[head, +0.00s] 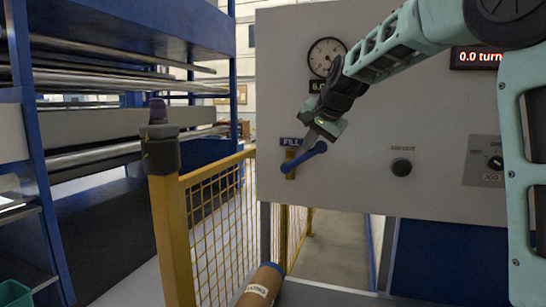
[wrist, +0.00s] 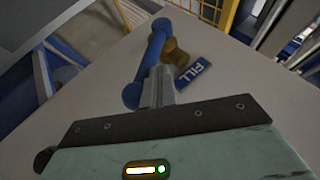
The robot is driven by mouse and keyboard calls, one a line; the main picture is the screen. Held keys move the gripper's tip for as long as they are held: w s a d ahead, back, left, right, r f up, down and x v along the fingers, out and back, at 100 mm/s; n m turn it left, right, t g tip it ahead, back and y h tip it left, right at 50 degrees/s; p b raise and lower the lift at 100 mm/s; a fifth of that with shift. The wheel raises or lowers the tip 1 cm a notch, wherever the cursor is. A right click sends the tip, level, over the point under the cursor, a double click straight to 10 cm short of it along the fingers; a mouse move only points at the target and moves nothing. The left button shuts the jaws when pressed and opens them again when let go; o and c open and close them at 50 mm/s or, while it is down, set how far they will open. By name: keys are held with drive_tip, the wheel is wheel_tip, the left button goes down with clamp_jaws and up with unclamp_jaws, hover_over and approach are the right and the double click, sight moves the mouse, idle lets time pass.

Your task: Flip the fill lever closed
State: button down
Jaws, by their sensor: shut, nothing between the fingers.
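The fill lever is a blue bar with rounded ends on the pale panel, below the FILL label (head: 291,142). In the head view the lever (head: 301,159) slants from lower left up to the right, with a brass mount (head: 291,171) behind its left part. In the wrist view the lever (wrist: 147,62) runs beside the brass mount (wrist: 175,51) and the FILL label (wrist: 194,72). My gripper (head: 311,141) is shut and empty, with its tips at the lever's upper right part. In the wrist view the tips (wrist: 159,73) lie close beside the bar; contact is unclear.
A round gauge (head: 326,57) sits above the lever, and a black knob (head: 402,167) and a jog switch (head: 494,162) sit to its right. A yellow mesh fence (head: 217,210) stands left of the panel. A cardboard roll (head: 259,287) lies below.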

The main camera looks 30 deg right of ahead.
wheel_tip(320, 180, down, 5)
drive_tip(key=s+d+m+t+y+b, duration=0.1)
drive_tip(key=s+d+t+y+b, duration=0.1)
drive_tip(key=b, duration=1.1)
drive_tip(key=shift+s+d+t, duration=0.2)
drive_tip(key=shift+t, duration=0.2)
drive_tip(key=shift+s+f, duration=0.1)
drive_tip(key=shift+f, duration=0.3)
drive_tip(key=shift+r, duration=0.1)
